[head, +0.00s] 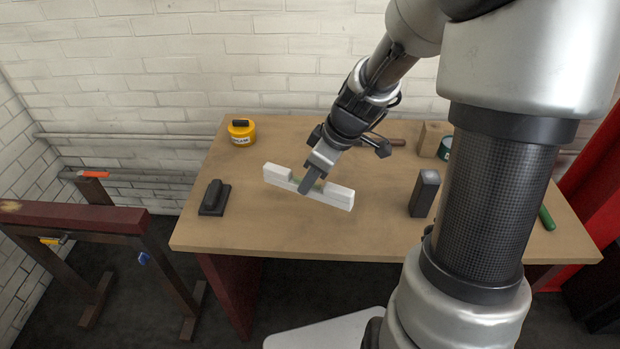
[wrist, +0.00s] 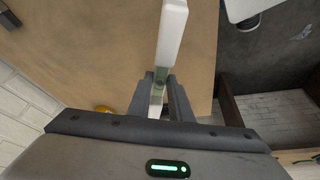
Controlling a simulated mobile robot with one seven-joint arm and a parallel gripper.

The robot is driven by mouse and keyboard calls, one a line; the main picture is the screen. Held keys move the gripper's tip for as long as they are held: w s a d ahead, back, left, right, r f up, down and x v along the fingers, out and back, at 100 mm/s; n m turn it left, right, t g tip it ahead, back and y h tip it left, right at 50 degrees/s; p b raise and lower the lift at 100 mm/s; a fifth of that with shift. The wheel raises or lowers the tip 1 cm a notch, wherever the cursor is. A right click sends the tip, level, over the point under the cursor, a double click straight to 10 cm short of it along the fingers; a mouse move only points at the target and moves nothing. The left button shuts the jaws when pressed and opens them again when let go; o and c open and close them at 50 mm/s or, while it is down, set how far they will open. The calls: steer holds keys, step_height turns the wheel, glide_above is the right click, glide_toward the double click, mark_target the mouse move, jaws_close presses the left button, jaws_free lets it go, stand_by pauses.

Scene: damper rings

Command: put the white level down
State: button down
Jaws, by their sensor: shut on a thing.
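The white level (head: 334,195) is a long pale bar with a greenish part near its middle. My gripper (head: 308,186) is shut on it around the middle, over the centre of the wooden table (head: 270,236). In the wrist view the level (wrist: 170,38) runs up from between the two dark fingers (wrist: 160,98). Its lower end is partly hidden by my gripper. I cannot tell whether the level touches the table top or hangs just above it.
A black block with a handle (head: 214,198) lies left of the level. A dark upright block (head: 424,193) stands to the right. A yellow tin (head: 241,132) is at the back left. A wooden block (head: 433,139) and green tin (head: 445,149) are back right. The table's front strip is clear.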

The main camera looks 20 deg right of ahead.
steer(key=shift+f+b, duration=0.15)
steer(key=shift+b, duration=0.3)
step_height(320, 180, down, 6)
steer(key=b, duration=0.6)
steer(key=shift+f+b, duration=0.15)
steer(key=shift+b, duration=0.2)
steer(key=c, duration=1.9)
jaws_free()
steer(key=o, duration=0.5)
steer(key=p+v, duration=0.3)
steer(key=v, duration=1.4)
steer(key=shift+r+p, duration=0.25)
steer(key=shift+p, duration=0.15)
